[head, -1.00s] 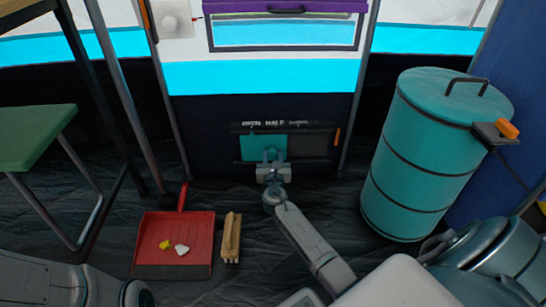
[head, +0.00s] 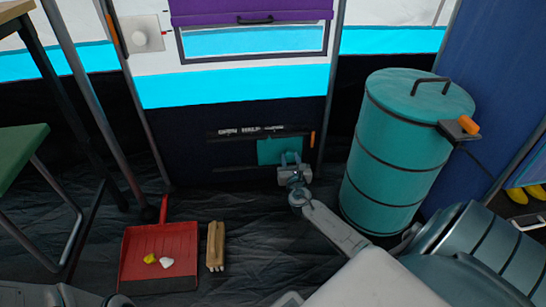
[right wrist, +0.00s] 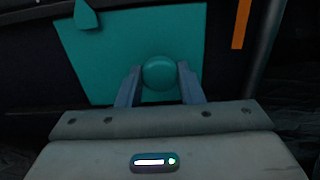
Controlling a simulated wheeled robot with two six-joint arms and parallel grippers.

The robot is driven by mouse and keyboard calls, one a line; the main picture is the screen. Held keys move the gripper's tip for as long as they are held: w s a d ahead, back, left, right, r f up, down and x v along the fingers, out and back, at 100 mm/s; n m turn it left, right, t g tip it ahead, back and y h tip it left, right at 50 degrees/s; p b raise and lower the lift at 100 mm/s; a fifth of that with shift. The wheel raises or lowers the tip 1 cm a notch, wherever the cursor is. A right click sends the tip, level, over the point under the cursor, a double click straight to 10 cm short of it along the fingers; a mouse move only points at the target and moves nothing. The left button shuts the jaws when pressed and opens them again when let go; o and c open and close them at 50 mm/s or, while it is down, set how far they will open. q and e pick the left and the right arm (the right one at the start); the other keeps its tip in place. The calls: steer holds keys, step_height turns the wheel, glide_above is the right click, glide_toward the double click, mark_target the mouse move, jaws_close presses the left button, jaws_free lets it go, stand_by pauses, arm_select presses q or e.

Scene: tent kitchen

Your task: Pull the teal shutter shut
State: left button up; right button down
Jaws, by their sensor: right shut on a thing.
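The teal shutter (head: 272,153) is a flat panel in a dark low frame on the tent wall. It stands at the right part of its track, close to the orange strip (head: 312,139); the left part of the frame is dark. In the right wrist view the shutter (right wrist: 110,50) carries a round teal knob (right wrist: 159,72). My right gripper (head: 290,160) is shut on this knob, one finger on each side. Part of my left arm shows at the bottom left edge, but its gripper does not.
A teal barrel (head: 385,165) with an orange-knobbed bracket stands right of my right arm. A red dustpan (head: 160,245) with yellow and white bits and a wooden brush (head: 215,245) lie on the floor at left. A green stool (head: 15,150) stands far left.

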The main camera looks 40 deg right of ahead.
steer(key=shift+s+d, duration=0.3)
steer(key=shift+d, duration=0.25)
steer(key=shift+s+d, duration=0.3)
steer(key=shift+d, duration=0.2)
steer(key=c, duration=1)
jaws_free()
steer(key=shift+s+d, duration=0.1)
steer(key=shift+s+a, duration=0.2)
steer(key=p+v, duration=0.4)
steer(key=v, duration=0.6)
steer(key=shift+s+a+f, duration=0.1)
